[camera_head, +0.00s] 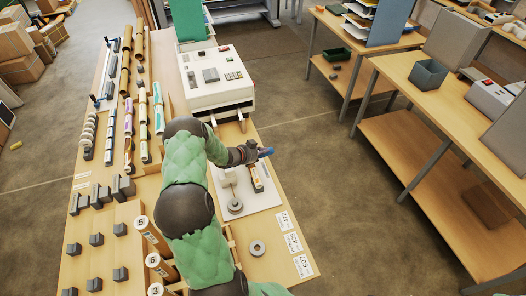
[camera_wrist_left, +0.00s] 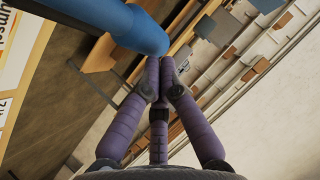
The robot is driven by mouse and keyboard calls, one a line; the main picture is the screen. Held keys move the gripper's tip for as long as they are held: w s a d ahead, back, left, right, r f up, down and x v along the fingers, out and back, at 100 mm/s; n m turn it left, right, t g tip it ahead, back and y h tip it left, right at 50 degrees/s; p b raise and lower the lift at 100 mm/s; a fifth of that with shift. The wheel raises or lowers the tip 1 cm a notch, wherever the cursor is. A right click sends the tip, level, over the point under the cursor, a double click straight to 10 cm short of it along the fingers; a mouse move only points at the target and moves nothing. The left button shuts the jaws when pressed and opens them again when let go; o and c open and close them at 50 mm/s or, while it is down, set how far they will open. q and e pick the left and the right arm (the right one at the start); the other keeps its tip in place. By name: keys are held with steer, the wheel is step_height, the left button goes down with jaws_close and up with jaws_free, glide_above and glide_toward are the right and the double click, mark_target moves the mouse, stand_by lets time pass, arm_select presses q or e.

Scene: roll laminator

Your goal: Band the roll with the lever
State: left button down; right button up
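The blue lever handle (camera_head: 266,152) shows just beyond my left gripper (camera_head: 247,154), over the white base plate (camera_head: 264,203) of the banding device. A grey and white post (camera_head: 235,204) stands on this plate, and a small wood-coloured piece, perhaps the roll (camera_head: 257,184), is beside it, partly hidden by my gripper. In the left wrist view the purple fingers of my left gripper (camera_wrist_left: 160,66) are together at the tips. The blue handle (camera_wrist_left: 110,20) lies across or against the fingertips; I see nothing between them. My right gripper is not in view.
A white laminator (camera_head: 215,80) stands behind on the table. Several rolls and grey blocks (camera_head: 97,239) fill the table's left side. A grey ring (camera_head: 257,248) and white label cards (camera_head: 293,242) lie near the front right edge.

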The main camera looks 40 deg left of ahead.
mark_target(267, 155)
arm_select(q)
steer(key=f+b, duration=0.1)
steer(key=f, duration=0.1)
steer(key=w+f+g+b, duration=0.1)
steer(key=shift+d+f+b, duration=0.2)
steer(key=shift+d+b, duration=0.05)
steer(key=shift+b, duration=0.05)
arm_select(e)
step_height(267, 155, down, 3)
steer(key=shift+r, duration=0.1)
arm_select(q)
steer(key=shift+w+r, duration=0.1)
steer(key=shift+r, duration=0.05)
